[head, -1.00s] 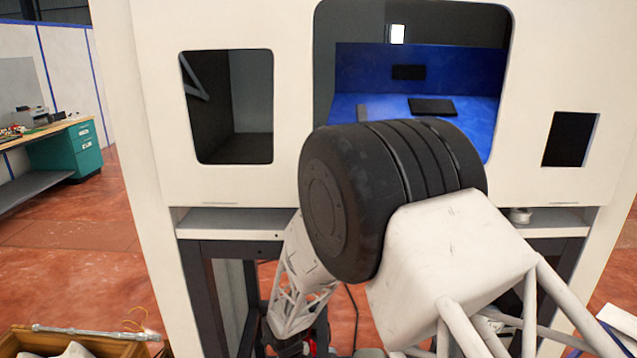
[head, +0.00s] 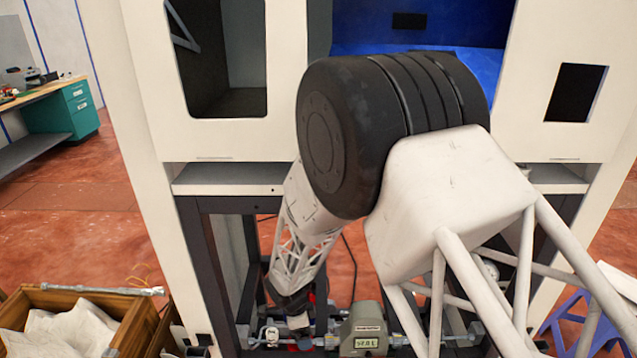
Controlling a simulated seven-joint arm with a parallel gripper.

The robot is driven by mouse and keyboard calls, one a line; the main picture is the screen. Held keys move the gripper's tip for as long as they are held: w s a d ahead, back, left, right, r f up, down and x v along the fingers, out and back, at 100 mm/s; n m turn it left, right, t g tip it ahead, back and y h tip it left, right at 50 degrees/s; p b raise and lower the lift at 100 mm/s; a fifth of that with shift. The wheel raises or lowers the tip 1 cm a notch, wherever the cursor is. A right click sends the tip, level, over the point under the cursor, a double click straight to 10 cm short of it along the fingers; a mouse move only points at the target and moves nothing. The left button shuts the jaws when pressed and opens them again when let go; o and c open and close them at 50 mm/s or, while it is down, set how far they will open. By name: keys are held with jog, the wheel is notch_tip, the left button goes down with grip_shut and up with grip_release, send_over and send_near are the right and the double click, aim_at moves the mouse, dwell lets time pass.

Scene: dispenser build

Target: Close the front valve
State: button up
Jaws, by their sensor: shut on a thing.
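My gripper (head: 300,318) reaches down in front of the open lower bay of the white dispenser cabinet. It is at the pipework (head: 272,338) low in the bay, shut on what seems to be the front valve's handle. The fingers and the valve are small and dark here, and my own wrist partly covers them, so the handle's angle cannot be told. A grey-green meter (head: 364,328) with a lit digital display sits on the line just to the right of my gripper. My arm hides the pipework farther right.
The cabinet's dark frame posts (head: 199,262) stand left of my gripper. A metal ledge (head: 228,180) runs above the bay. A wooden crate (head: 150,322) with white bags stands at the lower left, a blue stool (head: 572,318) at the lower right. Red floor shows behind the frame.

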jog(key=w+r, duration=0.1)
jog(key=w+a+r, duration=0.1)
jog(key=w+r, duration=0.1)
jog(key=shift+r, duration=0.15)
jog(key=shift+a, duration=0.1)
jog(key=n+t, duration=0.1)
jog(key=n, duration=0.1)
jog(key=shift+n, duration=0.4)
jog(key=shift+a+n, duration=0.15)
jog(key=shift+n, duration=0.85)
jog(key=c, duration=0.3)
jog(key=shift+n+t, duration=0.4)
jog(key=shift+n, duration=1.1)
jog(key=n, duration=0.2)
jog(key=shift+n+t+y, duration=0.3)
jog(key=shift+y, duration=0.1)
jog(key=shift+s+d+f+n+y, duration=0.1)
jog(key=shift+f+n+y, duration=0.1)
jog(key=shift+n, duration=0.65)
jog(key=shift+s+d+f+n+y, duration=0.1)
jog(key=shift+s+f+n, duration=0.05)
jog(key=shift+n, duration=0.65)
jog(key=shift+s+f+n+y, duration=0.1)
jog(key=shift+f+n, duration=0.1)
jog(key=shift+n, duration=0.65)
